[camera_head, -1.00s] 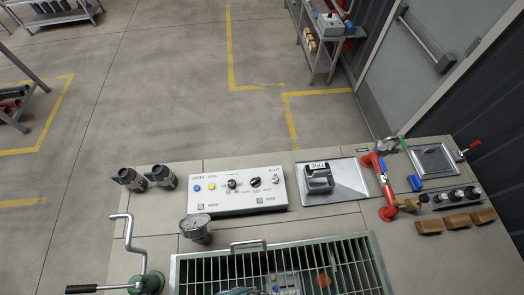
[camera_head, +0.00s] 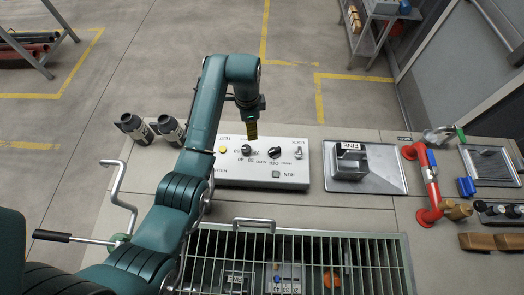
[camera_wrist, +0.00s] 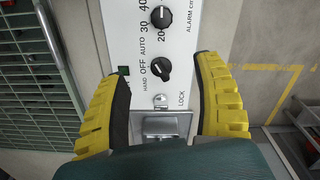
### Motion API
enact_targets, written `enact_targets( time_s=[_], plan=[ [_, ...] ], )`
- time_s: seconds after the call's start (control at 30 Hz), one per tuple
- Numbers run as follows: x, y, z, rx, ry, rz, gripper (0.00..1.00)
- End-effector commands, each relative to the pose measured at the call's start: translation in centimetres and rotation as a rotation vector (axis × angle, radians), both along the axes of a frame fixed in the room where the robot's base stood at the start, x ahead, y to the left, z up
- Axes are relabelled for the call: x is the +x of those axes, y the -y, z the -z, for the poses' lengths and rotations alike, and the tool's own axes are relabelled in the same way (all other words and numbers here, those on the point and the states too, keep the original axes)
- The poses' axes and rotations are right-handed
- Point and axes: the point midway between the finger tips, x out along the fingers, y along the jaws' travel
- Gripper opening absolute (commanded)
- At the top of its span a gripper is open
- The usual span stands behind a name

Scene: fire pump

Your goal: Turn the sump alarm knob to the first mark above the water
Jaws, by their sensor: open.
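The alarm knob (camera_head: 247,150) is black and round, on a white control panel (camera_head: 305,178) behind the grating. In the wrist view the alarm knob (camera_wrist: 162,17) is at the top, by the marks 20, 30 and 40. I cannot tell its setting surely. A black HAND/OFF/AUTO selector (camera_wrist: 160,68) sits nearer the LOCK switch (camera_wrist: 160,101). My gripper (camera_wrist: 163,70) is open and empty, its yellow fingers either side of the panel in the picture, nearer the selector than the alarm knob. In the head view my gripper (camera_head: 251,125) hangs over the panel's back edge. The water level cannot be made out.
The grating (camera_head: 300,243) with a handle (camera_head: 254,223) covers the sump in front. A hand crank (camera_head: 120,200) and two dark fittings (camera_head: 133,126) stand left. A FINE-labelled block (camera_head: 351,158) on a metal plate and red piping (camera_head: 429,180) stand right.

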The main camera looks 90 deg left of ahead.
Motion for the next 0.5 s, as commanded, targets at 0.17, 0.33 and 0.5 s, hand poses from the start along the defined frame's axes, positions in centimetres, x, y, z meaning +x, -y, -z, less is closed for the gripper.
enact_targets(
  time_s=[0.17, 0.33, 0.5],
  plan=[
    [-2.2, -0.8, 1.5, -0.005, -0.001, -0.050, 0.67],
    [-2.1, -0.6, 4.7, -0.008, -0.003, -0.049, 0.67],
    [-2.1, -0.7, 8.8, -0.006, -0.002, -0.048, 0.67]
  ],
)
